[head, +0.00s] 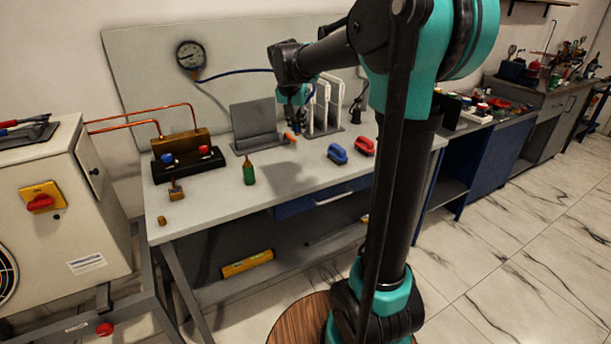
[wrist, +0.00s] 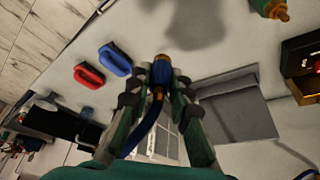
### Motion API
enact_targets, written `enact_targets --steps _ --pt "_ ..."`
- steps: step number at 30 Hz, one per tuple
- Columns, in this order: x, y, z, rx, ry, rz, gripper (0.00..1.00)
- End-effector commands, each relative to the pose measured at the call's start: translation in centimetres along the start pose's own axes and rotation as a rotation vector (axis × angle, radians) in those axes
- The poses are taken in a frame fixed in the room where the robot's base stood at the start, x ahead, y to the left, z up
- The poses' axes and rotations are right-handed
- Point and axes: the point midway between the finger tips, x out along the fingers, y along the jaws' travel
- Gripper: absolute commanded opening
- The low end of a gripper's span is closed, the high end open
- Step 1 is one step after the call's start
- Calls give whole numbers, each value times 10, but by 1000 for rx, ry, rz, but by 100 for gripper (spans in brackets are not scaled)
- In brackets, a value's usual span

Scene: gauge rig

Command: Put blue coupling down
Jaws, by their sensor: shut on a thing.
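The blue coupling (wrist: 161,72) is a short blue sleeve with brass parts, on the end of a blue hose (wrist: 143,128). My gripper (wrist: 160,78) is shut on it, one finger on each side. In the head view my gripper (head: 296,122) is above the bench, just right of the grey angled stand (head: 254,122), and largely hides the coupling. The hose also shows in the head view (head: 235,72), running from the round gauge (head: 191,56) on the back panel to my gripper. Whether the coupling touches anything below is not clear.
A blue handled block (head: 337,154) and a red one (head: 365,146) lie right of my gripper. A white rack (head: 325,108) stands behind. A green brass-topped piece (head: 249,174) and a brass manifold (head: 181,145) are left. The front middle of the bench (head: 290,178) is clear.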

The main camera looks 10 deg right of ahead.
Motion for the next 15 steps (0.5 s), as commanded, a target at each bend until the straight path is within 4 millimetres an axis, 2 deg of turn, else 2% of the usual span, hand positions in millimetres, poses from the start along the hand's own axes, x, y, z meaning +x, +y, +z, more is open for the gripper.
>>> enact_targets --steps 9,15 --pt "73 0 30 0 0 0 0" --pt "113 0 47 0 0 0 0"
